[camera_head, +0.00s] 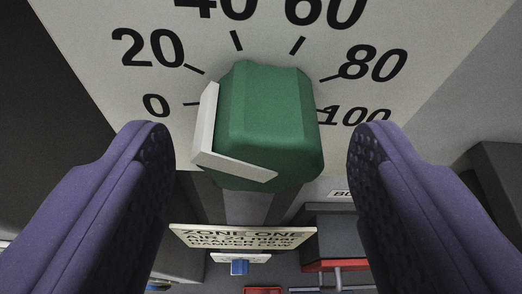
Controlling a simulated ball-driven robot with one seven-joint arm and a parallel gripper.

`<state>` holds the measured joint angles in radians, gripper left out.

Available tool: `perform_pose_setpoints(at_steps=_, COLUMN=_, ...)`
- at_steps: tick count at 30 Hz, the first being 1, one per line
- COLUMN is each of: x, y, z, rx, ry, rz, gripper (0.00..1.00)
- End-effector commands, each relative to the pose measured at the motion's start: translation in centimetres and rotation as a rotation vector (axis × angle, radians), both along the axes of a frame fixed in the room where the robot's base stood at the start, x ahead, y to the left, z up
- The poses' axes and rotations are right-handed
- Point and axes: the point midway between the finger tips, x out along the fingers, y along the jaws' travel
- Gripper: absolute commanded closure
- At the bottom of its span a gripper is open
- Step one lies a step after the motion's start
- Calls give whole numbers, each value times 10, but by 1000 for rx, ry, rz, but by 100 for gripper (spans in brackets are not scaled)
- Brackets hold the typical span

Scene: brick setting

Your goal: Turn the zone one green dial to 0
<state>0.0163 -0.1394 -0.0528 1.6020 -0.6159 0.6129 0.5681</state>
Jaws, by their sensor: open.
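The green dial (268,115) sits on a pale scale plate (90,40) marked 0, 20, 40, 60, 80 and 100. The dial is a chunky faceted knob. A white pointer strip (207,118) runs along its left side and bends along its front lower edge. The strip's left side lies beside the 0 and 20 ticks; the exact reading is hard to tell. My gripper (262,135) is open, with one purple finger on each side of the dial. Clear gaps show between both fingers and the knob, so neither appears to touch it.
Below the dial is a sign (243,237) reading ZONE ONE, with smaller text. A small blue part (239,267) and a grey box with a red edge (335,245) lie lower down. A dark block (502,175) stands at the right edge.

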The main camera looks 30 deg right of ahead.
Motion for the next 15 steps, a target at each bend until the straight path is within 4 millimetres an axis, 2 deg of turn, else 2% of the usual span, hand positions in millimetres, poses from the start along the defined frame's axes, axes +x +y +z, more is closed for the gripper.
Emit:
perform_pose_setpoints(at_steps=1, x=0, y=0, z=0, rx=0, ry=0, rz=0, gripper=33)
perform_pose_setpoints(at_steps=2, x=0, y=0, z=0, rx=0, ry=0, rz=0, gripper=38)
perform_pose_setpoints(at_steps=6, x=0, y=0, z=0, rx=0, ry=0, rz=0, gripper=70)
perform_pose_setpoints(at_steps=9, x=0, y=0, z=0, rx=0, ry=0, rz=0, gripper=89)
perform_pose_setpoints(at_steps=15, x=0, y=0, z=-1, rx=-15, ry=6, rz=1, gripper=89)
